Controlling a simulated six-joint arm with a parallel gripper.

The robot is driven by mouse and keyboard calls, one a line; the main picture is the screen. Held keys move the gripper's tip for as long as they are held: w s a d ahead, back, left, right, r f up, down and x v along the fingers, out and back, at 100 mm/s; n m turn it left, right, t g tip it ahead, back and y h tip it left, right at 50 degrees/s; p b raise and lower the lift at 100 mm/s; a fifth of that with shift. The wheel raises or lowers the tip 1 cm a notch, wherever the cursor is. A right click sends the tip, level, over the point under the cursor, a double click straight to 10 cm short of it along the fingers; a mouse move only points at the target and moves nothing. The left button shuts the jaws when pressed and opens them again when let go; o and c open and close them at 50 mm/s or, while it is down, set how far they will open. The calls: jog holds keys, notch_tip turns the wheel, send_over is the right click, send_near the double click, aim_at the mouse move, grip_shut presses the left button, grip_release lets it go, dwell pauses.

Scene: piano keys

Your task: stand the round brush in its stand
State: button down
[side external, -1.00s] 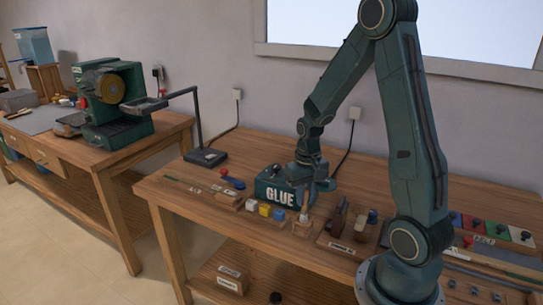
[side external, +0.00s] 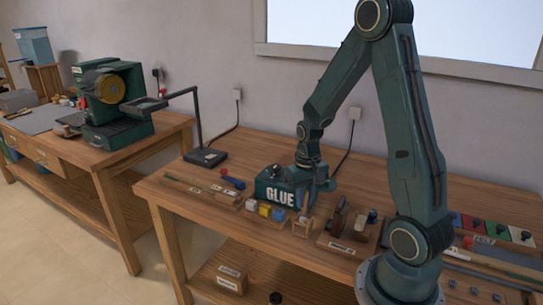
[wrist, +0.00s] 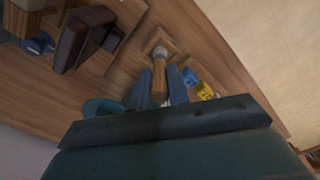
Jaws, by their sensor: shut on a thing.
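The round brush (wrist: 160,76) has a wooden handle and a pale round end. My gripper (wrist: 161,88) is shut on its handle, one finger on each side. In the wrist view the brush's pale end lies over the middle of the small square wooden stand (wrist: 149,42). In the side view the brush is upright under my gripper (side external: 312,188), directly above the stand (side external: 302,229) near the table's front edge. I cannot tell whether its lower end is inside the stand or just above it.
A teal box marked GLUE (side external: 279,195) is close behind the brush. White, yellow and blue cubes (side external: 265,210) sit left of the stand. A board with dark wooden tools (side external: 340,222) is to its right. The back of the table is mostly clear.

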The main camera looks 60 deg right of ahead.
aim_at(306, 191)
jog(key=shift+f, duration=1.35)
dwell(2.0)
dwell(0.3)
jog(key=c, duration=0.9)
grip_release()
jog(key=shift+o, duration=0.2)
jog(key=shift+r, duration=0.1)
jog(key=shift+r, duration=3.4)
